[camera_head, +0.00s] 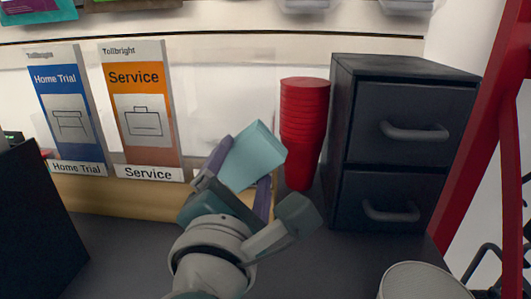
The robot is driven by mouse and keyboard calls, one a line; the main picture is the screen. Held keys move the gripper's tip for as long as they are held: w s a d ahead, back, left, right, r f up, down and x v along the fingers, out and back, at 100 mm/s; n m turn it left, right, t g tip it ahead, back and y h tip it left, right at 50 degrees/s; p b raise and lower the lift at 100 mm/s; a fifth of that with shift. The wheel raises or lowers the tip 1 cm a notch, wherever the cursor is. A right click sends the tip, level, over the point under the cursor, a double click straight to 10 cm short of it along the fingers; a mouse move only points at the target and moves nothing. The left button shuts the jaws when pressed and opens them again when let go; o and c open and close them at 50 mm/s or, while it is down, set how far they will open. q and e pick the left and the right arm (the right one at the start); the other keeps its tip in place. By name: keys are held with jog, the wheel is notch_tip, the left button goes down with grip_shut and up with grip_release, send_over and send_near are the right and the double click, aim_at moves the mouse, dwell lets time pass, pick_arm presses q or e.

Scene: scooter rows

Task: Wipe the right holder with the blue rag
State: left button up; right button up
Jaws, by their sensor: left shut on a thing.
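My left gripper (238,184) is shut on the light blue rag (258,152), which looks like a folded block and sticks up and right from the jaws. It is in front of the right end of the wooden leaflet stand (90,195). In the stand, a blue Home Trial leaflet (68,115) is at left and an orange Service leaflet (138,75) is in the middle. Right of it is a pale, faintly outlined clear area (205,105), perhaps the right holder; my gripper hides its lower part. I cannot tell if the rag touches it. My right gripper is not in view.
A stack of red cups (304,125) stands close right of the rag. A dark two-drawer cabinet (400,145) is beside the cups. A black box (32,225) is at lower left. A pale round-topped object (422,282) is cut off at lower right. Dark counter shows between.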

pick_arm(q)
jog(key=shift+a+r+n, duration=0.3)
jog(key=shift+a+r, duration=0.05)
jog(key=shift+a, duration=0.2)
jog(key=shift+w+a+p, duration=0.15)
jog(key=shift+a+p, duration=0.2)
jog(key=shift+a, duration=2.95)
jog(key=shift+s+r, duration=0.1)
jog(key=shift+s, duration=0.45)
jog(key=shift+s+p, duration=0.45)
jog(key=shift+s, duration=1.95)
